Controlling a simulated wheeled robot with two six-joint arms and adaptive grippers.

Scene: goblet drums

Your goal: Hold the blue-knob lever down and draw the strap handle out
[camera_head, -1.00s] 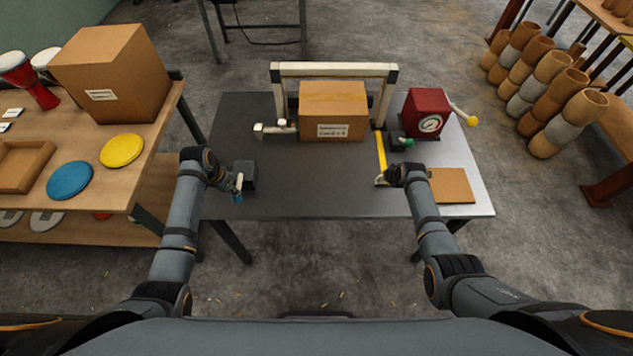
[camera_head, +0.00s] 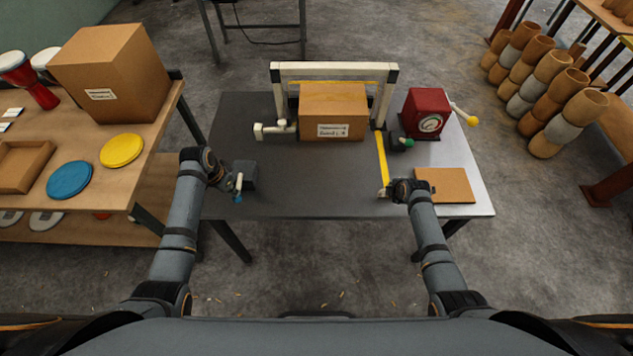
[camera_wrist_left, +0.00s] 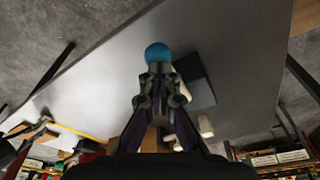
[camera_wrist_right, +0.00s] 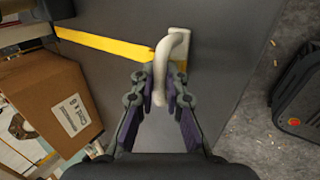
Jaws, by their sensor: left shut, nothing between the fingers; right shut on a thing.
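The blue knob (camera_head: 238,198) is at the tip of a short white lever on a dark block (camera_head: 250,175), at the table's left front. My left gripper (camera_head: 232,186) is shut and empty at the knob; in the left wrist view its fingertips (camera_wrist_left: 158,74) are right against the blue ball (camera_wrist_left: 158,52). My right gripper (camera_head: 391,191) is shut on the white strap handle (camera_wrist_right: 176,46), near the table's front edge. The yellow strap (camera_head: 382,158) runs back from the handle toward the white frame (camera_head: 335,70). A yellow band also shows at the carton's far top edge.
A carton (camera_head: 333,112) stands under the frame. A red gauge box (camera_head: 426,113) with a yellow-knobbed lever and a green knob (camera_head: 408,142) stand right of it. A brown board (camera_head: 446,186) lies beside my right gripper. The table's middle front is clear.

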